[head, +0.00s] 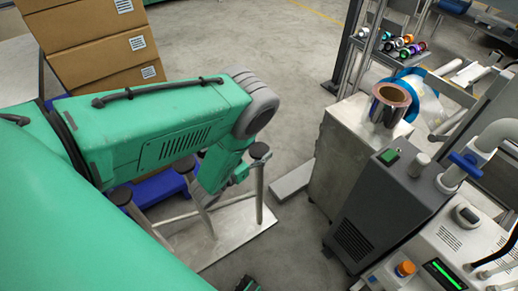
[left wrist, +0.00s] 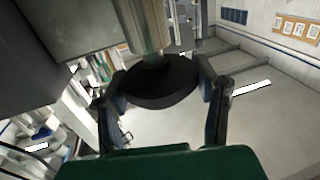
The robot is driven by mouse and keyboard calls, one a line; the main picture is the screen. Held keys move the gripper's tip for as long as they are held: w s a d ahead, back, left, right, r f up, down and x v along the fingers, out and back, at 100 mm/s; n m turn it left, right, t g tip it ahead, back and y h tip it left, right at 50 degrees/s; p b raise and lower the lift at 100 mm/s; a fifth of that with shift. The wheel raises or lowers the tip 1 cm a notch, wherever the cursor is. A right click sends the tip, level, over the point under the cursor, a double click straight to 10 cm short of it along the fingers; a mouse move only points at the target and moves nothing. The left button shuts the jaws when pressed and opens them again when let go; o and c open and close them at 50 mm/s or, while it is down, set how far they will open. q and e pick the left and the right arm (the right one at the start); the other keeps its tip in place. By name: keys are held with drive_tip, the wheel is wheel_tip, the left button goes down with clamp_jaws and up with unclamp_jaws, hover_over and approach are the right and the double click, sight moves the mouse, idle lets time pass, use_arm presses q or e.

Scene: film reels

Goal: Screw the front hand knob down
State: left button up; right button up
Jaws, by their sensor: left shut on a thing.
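My left gripper (left wrist: 163,84) is shut on a dark round hand knob (left wrist: 158,92), one finger on each side of its rim. A metal post (left wrist: 146,28) meets the knob's far side in the left wrist view. In the head view my green left arm reaches over a pale metal plate (head: 240,225), and its wrist hides most of the left gripper. Dark round knobs on slanted metal posts stand there, one at the right (head: 258,150) and one at the left (head: 120,195). I cannot tell which knob is held from the head view. A small dark tip of my right gripper (head: 247,285) shows at the bottom edge.
Stacked cardboard boxes (head: 95,50) stand at the upper left. A grey machine cabinet (head: 385,205) with a green button and a metal box (head: 345,160) bearing a copper-coloured reel (head: 390,100) stand at the right. Bare concrete floor lies between.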

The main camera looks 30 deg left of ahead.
sight(251, 156)
use_arm(q)
drive_tip(key=shift+w+a+r, duration=0.1)
drive_tip(key=shift+w+r, duration=0.15)
drive_tip(key=shift+r, duration=0.05)
drive_tip(key=o, duration=1.2)
drive_tip(key=shift+s+f, duration=0.1)
drive_tip(key=shift+s, duration=0.05)
drive_tip(key=s, duration=0.4)
drive_tip(key=s+a, duration=0.1)
drive_tip(key=s, duration=0.1)
drive_tip(key=shift+f, duration=0.4)
drive_tip(key=shift+s+a, duration=0.15)
drive_tip(key=shift+s, duration=0.15)
drive_tip(key=shift+s+r, duration=0.35)
drive_tip(key=shift+f, duration=0.1)
